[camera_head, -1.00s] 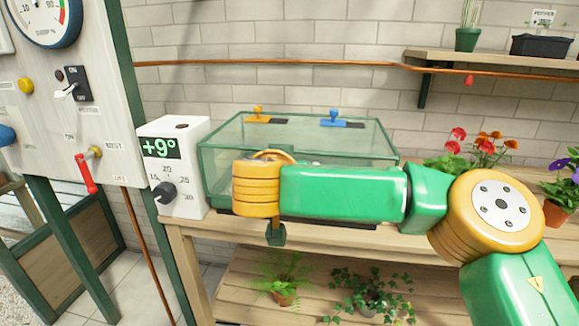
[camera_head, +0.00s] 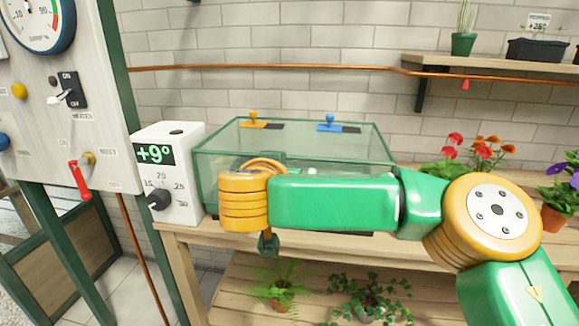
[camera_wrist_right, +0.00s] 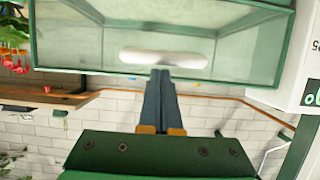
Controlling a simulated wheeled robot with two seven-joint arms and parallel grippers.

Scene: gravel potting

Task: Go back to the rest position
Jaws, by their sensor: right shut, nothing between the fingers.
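My right arm (camera_head: 335,202) reaches in from the right in the head view, in front of a glass box with green edges (camera_head: 225,150). Its orange wrist joint (camera_head: 243,203) overlaps the box's front left part. My right fingers are hidden or unclear there. In the right wrist view my right gripper (camera_wrist_right: 160,75) is shut and empty, its fingertips appearing just below a pale oval on the box (camera_wrist_right: 240,75). I cannot tell if they touch the box. My left gripper is in neither view.
A white control box reading +9° (camera_head: 180,190) stands left of the glass box on the wooden table. A panel with switches and a red lever (camera_head: 80,180) is at the far left. Red and orange flowers (camera_head: 475,150) stand right. Potted plants (camera_head: 365,295) fill the lower shelf.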

